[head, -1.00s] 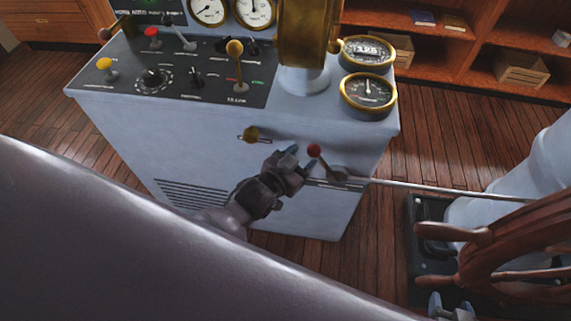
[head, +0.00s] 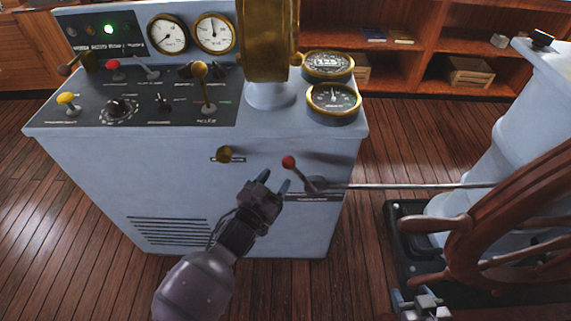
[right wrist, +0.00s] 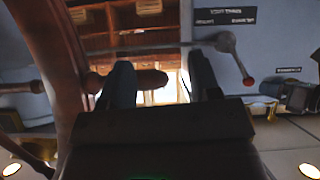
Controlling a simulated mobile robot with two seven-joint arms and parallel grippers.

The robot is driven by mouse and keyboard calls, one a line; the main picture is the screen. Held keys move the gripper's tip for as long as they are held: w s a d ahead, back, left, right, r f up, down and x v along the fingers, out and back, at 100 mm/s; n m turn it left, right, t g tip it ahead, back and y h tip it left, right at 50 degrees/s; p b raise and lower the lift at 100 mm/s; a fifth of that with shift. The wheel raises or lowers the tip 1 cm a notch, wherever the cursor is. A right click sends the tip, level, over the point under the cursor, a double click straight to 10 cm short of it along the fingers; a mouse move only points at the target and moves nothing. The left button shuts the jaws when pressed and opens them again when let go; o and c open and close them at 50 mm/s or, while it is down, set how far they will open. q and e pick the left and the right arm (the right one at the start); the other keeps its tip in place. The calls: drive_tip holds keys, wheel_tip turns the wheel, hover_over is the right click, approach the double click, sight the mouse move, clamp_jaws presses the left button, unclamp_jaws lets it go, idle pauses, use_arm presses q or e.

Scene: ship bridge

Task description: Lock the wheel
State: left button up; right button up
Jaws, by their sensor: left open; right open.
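The wooden wheel (head: 462,250) stands at the right in the head view, and its rim also shows at the left of the right wrist view (right wrist: 62,62). A lever with a red knob (head: 288,162) sits on the console front, tilted up-left. A metal rod (head: 410,186) runs from its base towards the wheel's pedestal. My left gripper (head: 274,184) is open and empty, just below and left of the knob, apart from it. My right gripper (head: 418,298) is open low by the wheel. In the right wrist view, a wheel handle (right wrist: 150,79) appears between its fingers; contact is unclear.
The grey console (head: 180,180) carries several levers, dials and gauges. A brass knob (head: 224,154) sits in a slot on its front, left of the red-knobbed lever. The white pedestal (head: 510,130) stands behind the wheel. Shelves (head: 400,60) line the back. Plank floor is open between.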

sight(285, 168)
use_arm(q)
drive_tip(key=x, duration=0.5)
drive_tip(key=shift+w+d+b, duration=0.1)
drive_tip(key=shift+w+b, duration=0.05)
drive_tip(key=shift+b, duration=0.15)
drive_tip(key=shift+w+d, duration=0.25)
drive_tip(key=shift+w, duration=0.35)
use_arm(e)
drive_tip(key=shift+w+a, duration=0.2)
drive_tip(key=shift+w, duration=0.25)
